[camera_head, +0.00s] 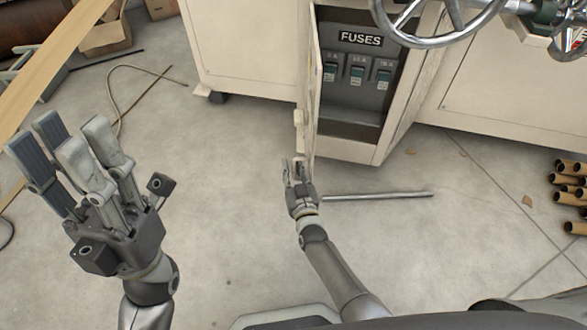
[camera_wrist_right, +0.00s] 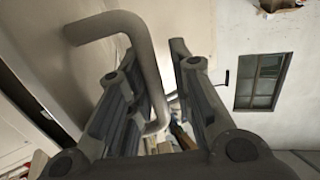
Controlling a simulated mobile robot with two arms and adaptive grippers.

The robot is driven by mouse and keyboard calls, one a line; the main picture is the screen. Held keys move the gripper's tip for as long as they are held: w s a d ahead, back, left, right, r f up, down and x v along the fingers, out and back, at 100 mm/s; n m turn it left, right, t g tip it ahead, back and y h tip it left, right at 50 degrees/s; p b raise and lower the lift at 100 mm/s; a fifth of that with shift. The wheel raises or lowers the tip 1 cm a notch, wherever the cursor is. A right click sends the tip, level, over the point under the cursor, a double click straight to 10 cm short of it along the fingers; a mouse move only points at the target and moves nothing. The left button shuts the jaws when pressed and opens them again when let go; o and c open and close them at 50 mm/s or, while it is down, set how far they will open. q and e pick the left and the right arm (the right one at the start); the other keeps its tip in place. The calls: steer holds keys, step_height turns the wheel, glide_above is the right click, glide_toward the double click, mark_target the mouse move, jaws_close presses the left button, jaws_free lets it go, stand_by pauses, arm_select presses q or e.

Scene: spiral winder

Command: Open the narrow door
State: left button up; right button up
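The narrow door (camera_head: 313,90) of the cream cabinet stands swung out and is seen nearly edge-on. The fuse compartment (camera_head: 357,80) behind it is exposed. In the right wrist view a bent grey bar handle (camera_wrist_right: 138,38) stands out from a cream panel and reaches down between my fingers. My right gripper (camera_head: 293,166) is at the door's lower front edge; it also shows in the wrist view (camera_wrist_right: 160,60) with its fingers apart and a gap beside the handle. Contact cannot be told. My left gripper (camera_head: 80,140) is open and empty over the floor at left.
A handwheel (camera_head: 440,25) overhangs the cabinet at top right. A metal rod (camera_head: 375,196) lies on the floor right of my right gripper. Cardboard tubes (camera_head: 570,190) are stacked at the far right. A plank (camera_head: 40,70) and cable (camera_head: 125,75) are at left.

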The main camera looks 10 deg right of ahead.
steer(key=shift+d, duration=0.15)
steer(key=shift+s+d+f, duration=0.1)
steer(key=shift+s+f, duration=0.05)
steer(key=shift+s, duration=0.4)
steer(key=s, duration=1.1)
steer(key=shift+d, duration=0.3)
